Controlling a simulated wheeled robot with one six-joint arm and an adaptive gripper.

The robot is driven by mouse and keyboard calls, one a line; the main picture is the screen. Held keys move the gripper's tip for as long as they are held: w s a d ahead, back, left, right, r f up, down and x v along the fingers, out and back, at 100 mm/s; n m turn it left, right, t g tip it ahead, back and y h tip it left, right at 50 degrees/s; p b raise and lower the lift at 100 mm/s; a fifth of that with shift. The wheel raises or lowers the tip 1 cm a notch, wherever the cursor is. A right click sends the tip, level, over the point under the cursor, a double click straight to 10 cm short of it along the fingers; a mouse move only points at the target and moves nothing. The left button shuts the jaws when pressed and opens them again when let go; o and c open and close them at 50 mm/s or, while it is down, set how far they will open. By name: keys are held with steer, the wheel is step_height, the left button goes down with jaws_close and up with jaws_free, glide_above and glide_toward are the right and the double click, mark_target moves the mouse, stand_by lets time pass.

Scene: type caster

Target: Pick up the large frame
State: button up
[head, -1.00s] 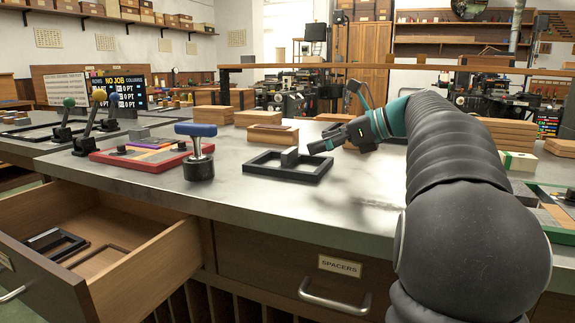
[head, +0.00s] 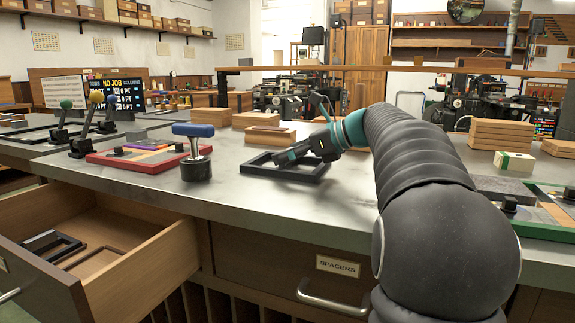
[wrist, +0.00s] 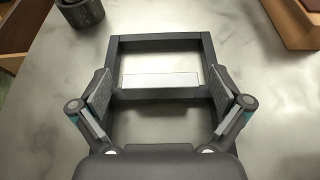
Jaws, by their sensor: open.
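The large frame (head: 278,174) is a dark rectangular frame lying flat on the grey metal worktop. In the wrist view the frame (wrist: 160,43) shows with a pale grey block (wrist: 160,82) across its middle. My gripper (head: 284,157) is over the frame in the head view and hides the block there. In the wrist view my gripper (wrist: 161,80) is open, with one finger at the left side bar and one at the right. I cannot tell whether the fingers touch the bars. The frame's near end is hidden by my gripper's body.
A blue-handled tool (head: 195,150) stands left of the frame. Wooden blocks (head: 270,136) sit behind. The open drawer (head: 140,262) at front left holds a smaller dark frame (head: 52,244). A green tray (head: 545,230) is at right.

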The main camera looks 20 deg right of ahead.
steer(key=c, duration=1.6)
steer(key=shift+r, duration=0.15)
steer(key=shift+c, duration=1.4)
steer(key=shift+r, duration=0.1)
